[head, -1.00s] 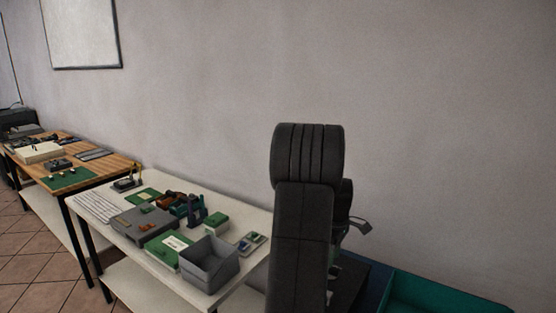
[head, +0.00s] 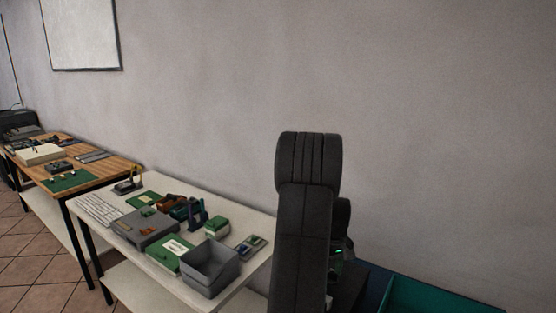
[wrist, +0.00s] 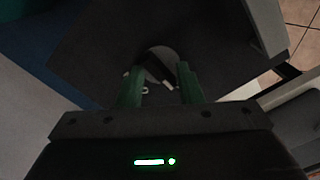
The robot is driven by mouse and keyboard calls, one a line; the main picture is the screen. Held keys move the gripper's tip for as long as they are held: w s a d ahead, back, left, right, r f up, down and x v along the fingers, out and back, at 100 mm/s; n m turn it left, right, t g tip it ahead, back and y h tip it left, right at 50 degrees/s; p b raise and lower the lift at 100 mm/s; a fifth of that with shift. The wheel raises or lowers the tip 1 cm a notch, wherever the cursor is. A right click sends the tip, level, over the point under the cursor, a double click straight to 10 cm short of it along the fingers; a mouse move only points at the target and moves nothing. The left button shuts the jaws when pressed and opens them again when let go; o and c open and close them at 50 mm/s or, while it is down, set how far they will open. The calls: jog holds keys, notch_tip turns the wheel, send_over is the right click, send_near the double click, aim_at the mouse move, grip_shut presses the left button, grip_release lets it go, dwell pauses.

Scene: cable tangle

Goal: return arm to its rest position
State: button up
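My arm rises in the head view, its dark links upright in front of the wall and the right end of the white table (head: 240,297). My gripper is mostly hidden behind those links in the head view. In the wrist view my gripper (wrist: 160,80) points down over a dark surface, with its two green fingers well apart. No object is clearly held between them. A grey rounded shape with small dark and white parts shows beyond the fingertips; I cannot tell what it is.
The white table holds a grey open bin (head: 210,268), green boards, a keyboard (head: 100,209) and small parts. A wooden table (head: 110,172) stands farther left. A teal container (head: 440,297) is at the lower right.

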jog(key=shift+m+p, duration=0.4)
jog(key=shift+m, duration=0.9)
